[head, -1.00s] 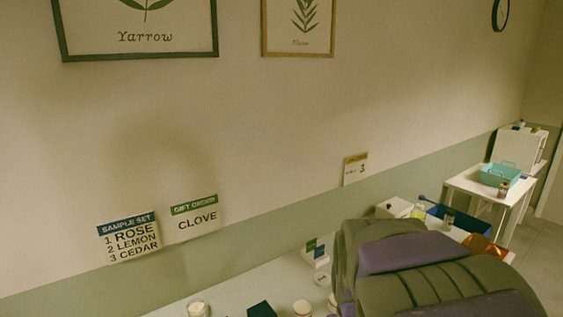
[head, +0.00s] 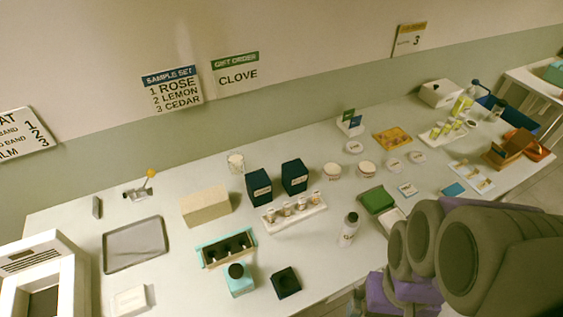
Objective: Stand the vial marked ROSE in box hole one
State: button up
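A teal-edged box (head: 230,258) with a row of dark holes stands near the table's front edge. Its holes look empty. Several small vials (head: 301,204) with pale caps stand in a white rack (head: 298,217) to its upper right. Their labels are too small to read, so I cannot tell which is ROSE. The blue-headed sample set sign (head: 172,90) on the wall reads 1 ROSE, 2 LEMON, 3 CEDAR. My arm's grey and purple links fill the lower right. My gripper's fingertips do not show.
Two dark blue boxes (head: 259,187) stand behind the rack. A teal bottle with a black cap (head: 239,281) and a black box (head: 286,283) stand in front of the holed box. A white bottle (head: 349,230) stands right. A grey tray (head: 135,244) lies left.

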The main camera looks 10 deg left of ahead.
aim_at(217, 255)
jog(key=u, duration=1.5)
jog(key=i+l+z, duration=0.2)
jog(key=l+z, duration=0.15)
jog(key=k+j, duration=0.1)
jog(key=j, duration=0.3)
jog(key=k+j+z, duration=0.1)
jog(key=j, duration=0.35)
